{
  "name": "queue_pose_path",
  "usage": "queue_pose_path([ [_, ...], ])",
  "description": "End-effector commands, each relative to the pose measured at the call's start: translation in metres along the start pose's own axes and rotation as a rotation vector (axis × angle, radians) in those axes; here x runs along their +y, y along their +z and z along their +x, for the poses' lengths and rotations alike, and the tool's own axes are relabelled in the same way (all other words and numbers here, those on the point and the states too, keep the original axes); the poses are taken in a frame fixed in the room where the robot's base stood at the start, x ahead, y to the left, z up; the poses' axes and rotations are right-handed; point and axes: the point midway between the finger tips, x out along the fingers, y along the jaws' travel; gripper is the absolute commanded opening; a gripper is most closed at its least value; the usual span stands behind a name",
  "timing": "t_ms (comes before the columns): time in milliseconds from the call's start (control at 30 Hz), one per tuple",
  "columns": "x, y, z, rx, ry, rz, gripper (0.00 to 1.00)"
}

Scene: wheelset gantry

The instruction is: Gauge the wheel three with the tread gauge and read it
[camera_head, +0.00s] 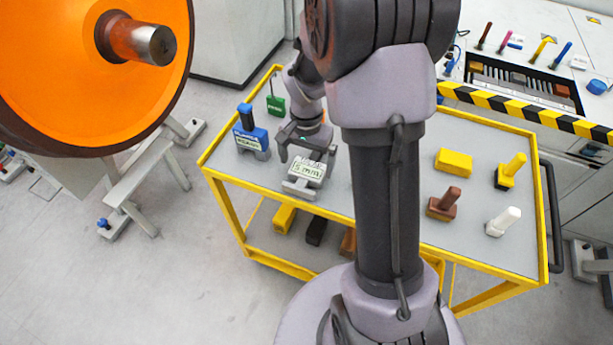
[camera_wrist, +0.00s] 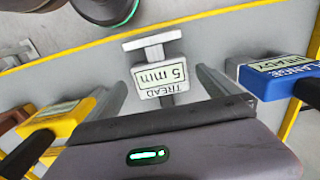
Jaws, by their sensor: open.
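The tread gauge (camera_head: 304,173) is a light grey block whose label reads "5 mm" in the head view. It rests on the grey top of the yellow-framed cart (camera_head: 385,180). In the wrist view the tread gauge (camera_wrist: 162,79) shows "TREAD 5 mm" upside down, with a T-shaped metal end. My gripper (camera_head: 307,152) is open at the gauge. Its two fingers stand apart on either side of the gauge in the wrist view (camera_wrist: 162,84). Contact cannot be told. A large orange wheel (camera_head: 70,75) with a metal axle stub fills the upper left; no number shows on it.
A blue flange gauge (camera_head: 252,138) labelled "READY" in the wrist view (camera_wrist: 282,77) stands close beside. A green block (camera_head: 275,105), yellow block (camera_head: 453,162), brown stamp-like tool (camera_head: 443,205) and white one (camera_head: 503,222) share the cart. A grey stand (camera_head: 150,175) is below the wheel.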

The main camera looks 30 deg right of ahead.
Motion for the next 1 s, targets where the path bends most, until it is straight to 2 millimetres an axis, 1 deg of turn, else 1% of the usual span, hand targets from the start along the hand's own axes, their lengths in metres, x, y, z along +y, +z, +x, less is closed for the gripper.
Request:
queue_pose_path([
  [33, 0.001, 0.0, 0.014, -0.002, 0.001, 0.0, 1.0],
  [100, 0.001, -0.001, 0.03, -0.002, 0.002, -0.001, 1.0],
  [200, 0.001, -0.001, 0.044, 0.0, 0.001, -0.001, 1.0],
  [367, 0.0, -0.001, 0.042, 0.001, 0.0, -0.001, 1.0],
  [400, 0.0, -0.001, 0.041, 0.001, 0.0, -0.001, 0.98],
  [467, 0.0, -0.001, 0.041, 0.001, 0.0, -0.001, 0.86],
  [500, 0.0, -0.001, 0.041, 0.0, 0.0, -0.001, 0.78],
  [567, 0.001, -0.001, 0.041, 0.0, 0.0, -0.001, 0.67],
  [600, 0.001, -0.001, 0.041, 0.0, 0.0, 0.0, 0.59],
  [667, 0.001, -0.001, 0.041, 0.0, 0.0, 0.0, 0.47],
  [700, 0.001, -0.001, 0.041, 0.0, 0.0, 0.0, 0.39],
  [833, 0.0, -0.002, 0.041, 0.001, 0.0, 0.0, 0.14],
  [1000, 0.0, -0.002, 0.041, 0.001, 0.0, 0.0, 0.14],
])
